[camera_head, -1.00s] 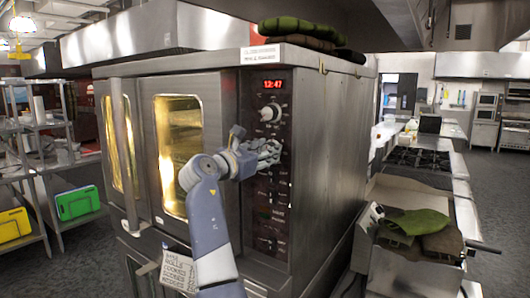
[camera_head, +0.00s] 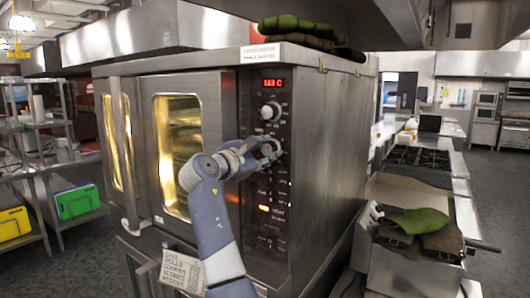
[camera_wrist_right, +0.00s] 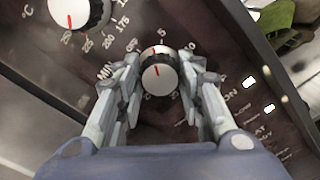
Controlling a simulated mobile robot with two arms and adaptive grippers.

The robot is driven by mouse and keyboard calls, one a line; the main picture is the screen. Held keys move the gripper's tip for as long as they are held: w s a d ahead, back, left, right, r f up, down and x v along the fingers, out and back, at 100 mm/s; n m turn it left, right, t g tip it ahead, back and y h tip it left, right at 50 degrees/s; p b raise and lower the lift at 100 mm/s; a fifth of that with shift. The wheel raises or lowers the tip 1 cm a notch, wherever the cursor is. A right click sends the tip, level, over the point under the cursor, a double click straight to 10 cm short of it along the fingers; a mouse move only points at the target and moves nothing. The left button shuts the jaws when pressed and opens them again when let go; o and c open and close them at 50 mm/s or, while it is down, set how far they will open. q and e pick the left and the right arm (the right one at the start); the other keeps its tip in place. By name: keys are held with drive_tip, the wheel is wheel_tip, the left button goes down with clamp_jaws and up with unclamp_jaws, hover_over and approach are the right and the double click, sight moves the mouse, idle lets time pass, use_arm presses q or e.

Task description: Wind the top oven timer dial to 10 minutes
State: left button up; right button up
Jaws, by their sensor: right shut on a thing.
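The timer dial (camera_wrist_right: 158,72) is a silver and black knob with a red pointer line, below the temperature dial on the oven's control panel. In the right wrist view its pointer faces up, roughly between the OFF and 5 marks. My right gripper (camera_wrist_right: 158,64) has its fingers on both sides of the knob and is shut on it. In the head view the right gripper (camera_head: 268,149) partly hides the dial. My left gripper is out of view.
The temperature dial (camera_head: 271,111) and lit red display (camera_head: 273,84) are above. An orange lamp (camera_head: 264,208) glows lower on the panel. The oven door (camera_head: 180,150) is shut at left. Folded cloths (camera_head: 420,228) lie on a cart at right.

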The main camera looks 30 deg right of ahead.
drive_tip(key=m, duration=0.2)
drive_tip(key=shift+m+b, duration=0.3)
drive_tip(key=shift+m, duration=0.1)
drive_tip(key=m+b, duration=0.1)
drive_tip(key=m, duration=0.2)
drive_tip(key=shift+f+m, duration=0.15)
drive_tip(key=shift+m, duration=0.15)
drive_tip(key=m+b, duration=0.1)
drive_tip(key=m, duration=0.2)
drive_tip(key=shift+m, duration=0.3)
drive_tip(key=shift+f+m+b, duration=0.1)
drive_tip(key=shift+m+b, duration=0.7)
drive_tip(key=shift+m, duration=0.8)
drive_tip(key=o, duration=0.9)
drive_tip(key=shift+o, duration=0.8)
